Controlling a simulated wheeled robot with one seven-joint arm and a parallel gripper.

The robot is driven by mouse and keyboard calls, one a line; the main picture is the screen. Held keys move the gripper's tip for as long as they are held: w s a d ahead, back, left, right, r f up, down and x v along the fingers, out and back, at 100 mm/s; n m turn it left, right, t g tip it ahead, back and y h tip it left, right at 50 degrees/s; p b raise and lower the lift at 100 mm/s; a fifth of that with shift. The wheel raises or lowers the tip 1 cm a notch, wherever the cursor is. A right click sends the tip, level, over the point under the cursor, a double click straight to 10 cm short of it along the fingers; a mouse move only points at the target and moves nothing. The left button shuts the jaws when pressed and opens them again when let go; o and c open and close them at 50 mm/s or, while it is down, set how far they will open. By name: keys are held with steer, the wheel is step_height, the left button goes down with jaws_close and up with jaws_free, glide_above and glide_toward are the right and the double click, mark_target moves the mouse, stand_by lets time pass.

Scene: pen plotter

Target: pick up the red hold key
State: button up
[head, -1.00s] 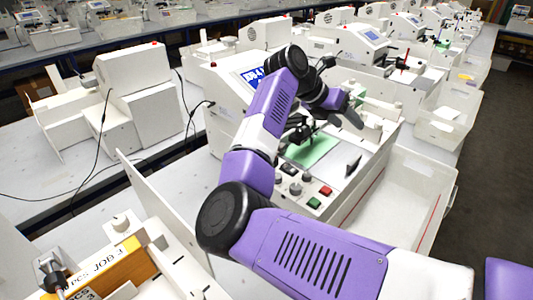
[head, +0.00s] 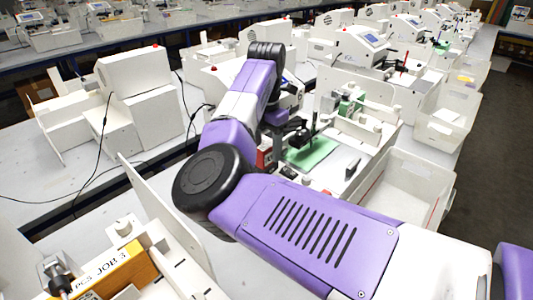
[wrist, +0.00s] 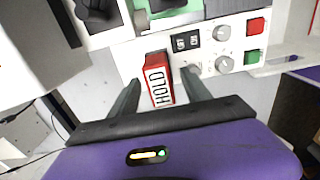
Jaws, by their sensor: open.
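The red hold key (wrist: 157,72), with a white label reading HOLD, juts from the front of the plotter's white control panel (wrist: 138,58) in the wrist view. My gripper (wrist: 162,78) is open, with one finger on each side of the key. A gap shows between each finger and the key; I cannot tell the depth. In the head view a small red part of the key (head: 263,157) shows beside my arm. My arm hides the rest of it and most of my gripper.
Right of the key on the panel are two small dark switches (wrist: 186,42), grey knobs (wrist: 224,64), a red button (wrist: 256,26) and a green button (wrist: 252,57). The green plotter bed (head: 308,152) lies behind. An empty white bin (head: 405,185) stands to the right.

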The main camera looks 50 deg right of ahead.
steer(key=shift+f, duration=1.3)
jaws_close()
